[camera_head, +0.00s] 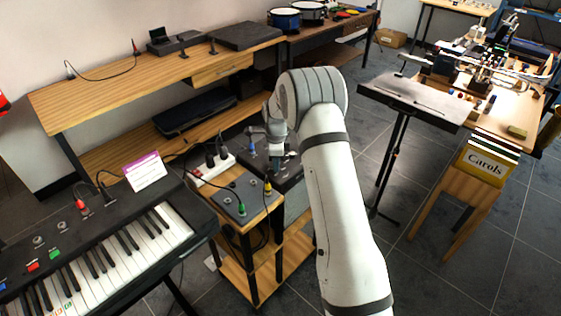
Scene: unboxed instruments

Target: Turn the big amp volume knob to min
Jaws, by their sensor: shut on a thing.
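The big amp looks to be the dark box (291,175) standing low behind the small wooden side table, with a blue plug (251,148) on its top. My gripper (277,162) points down over the amp's top panel, and its fingertips are at the panel. It is shut on what looks like a small knob there. The knob is mostly hidden by the fingers and too small to make out, so its turn position cannot be told. My arm covers the amp's right side.
A grey pedal box (233,203) with green and yellow plugs and a white power strip (211,170) sit on the side table, close left of the gripper. A keyboard (110,250) stands at the lower left. A music stand (413,101) stands to the right, with open floor between.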

